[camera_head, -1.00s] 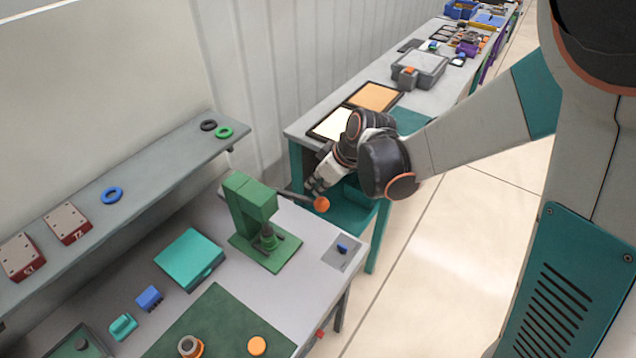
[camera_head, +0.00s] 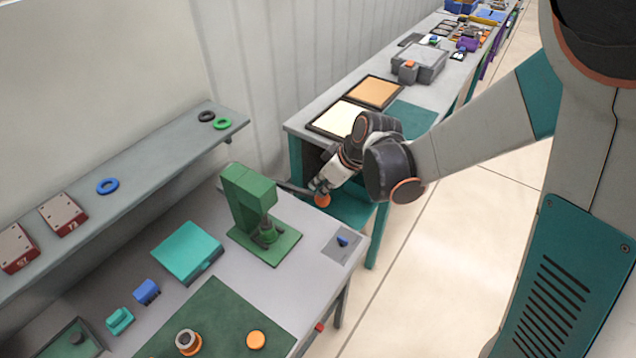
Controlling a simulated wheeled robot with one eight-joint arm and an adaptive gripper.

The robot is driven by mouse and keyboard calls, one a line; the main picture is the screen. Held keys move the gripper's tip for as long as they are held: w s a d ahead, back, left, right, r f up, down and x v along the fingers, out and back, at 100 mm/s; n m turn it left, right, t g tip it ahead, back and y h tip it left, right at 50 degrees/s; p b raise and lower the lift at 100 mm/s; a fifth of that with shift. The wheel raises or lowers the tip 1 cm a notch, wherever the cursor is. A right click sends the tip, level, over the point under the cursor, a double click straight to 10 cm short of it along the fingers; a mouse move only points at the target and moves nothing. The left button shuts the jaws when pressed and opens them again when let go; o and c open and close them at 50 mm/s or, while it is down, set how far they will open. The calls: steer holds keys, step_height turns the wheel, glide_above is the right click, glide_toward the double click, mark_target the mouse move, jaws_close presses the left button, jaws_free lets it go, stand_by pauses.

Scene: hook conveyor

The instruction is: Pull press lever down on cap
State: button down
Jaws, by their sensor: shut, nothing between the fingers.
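A green press (camera_head: 247,198) stands on a green base on the grey worktable. Its lever (camera_head: 293,188) sticks out to the right, near level, and ends in an orange knob (camera_head: 322,200). A dark cylindrical part under the ram stands on the press base; whether it is the cap I cannot tell. My gripper (camera_head: 318,187) is shut and empty, right at the lever's outer end beside the orange knob. The gripper overlaps the lever there, and I cannot tell whether they touch.
A teal box (camera_head: 188,251), blue block (camera_head: 146,291) and green mat (camera_head: 220,325) lie left and in front of the press. A shelf (camera_head: 150,165) with rings runs behind. A second table (camera_head: 300,128) stands beyond my gripper.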

steer(key=shift+s+d+f, duration=0.2)
steer(key=shift+s+f, duration=0.05)
steer(key=r+p, duration=0.2)
steer(key=r, duration=0.1)
steer(key=w+r+p, duration=0.1)
steer(key=r, duration=0.1)
steer(key=shift+a, duration=0.4)
steer(key=v, duration=0.9)
steer(key=shift+s+d, duration=0.35)
steer(key=shift+s, duration=0.1)
steer(key=s+d+f+m+t+h+b, duration=0.1)
steer(key=s+d+f+m+h+b, duration=0.1)
steer(key=s+d+f+m+b, duration=0.3)
steer(key=s+d+f+m+t+h+b, duration=0.2)
steer(key=s+d+f+m+b, duration=0.3)
steer(key=s+f+b, duration=0.7)
steer(key=d+f+b, duration=0.1)
steer(key=d+b, duration=0.1)
steer(key=b, duration=0.5)
steer(key=shift+d+f+t+h, duration=0.3)
steer(key=shift+d, duration=0.05)
steer(key=shift+a, duration=0.1)
